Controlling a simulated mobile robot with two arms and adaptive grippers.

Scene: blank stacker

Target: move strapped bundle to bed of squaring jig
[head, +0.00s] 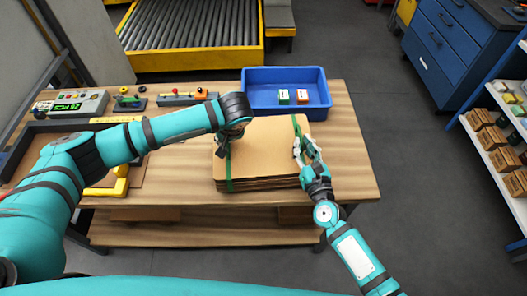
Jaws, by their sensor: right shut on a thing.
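The strapped bundle (265,160) is a stack of brown cardboard sheets with a green strap near each side. It is over the middle front of the wooden table; I cannot tell whether it touches the top. My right gripper (304,149) is shut on the bundle's right edge, by the right strap. My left gripper (229,137) is at the bundle's left side, by the left strap. Its fingers are mostly hidden by its wrist, so its opening is unclear. The squaring jig (119,187), with yellow stops and a dark frame, is at the table's left, partly behind my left arm.
A blue tray (250,99) with a green and an orange small box stands behind the bundle. A grey device with a green display (67,106) and small tools line the back left. The table (349,165) is bare at right. A roller conveyor (190,25) is beyond.

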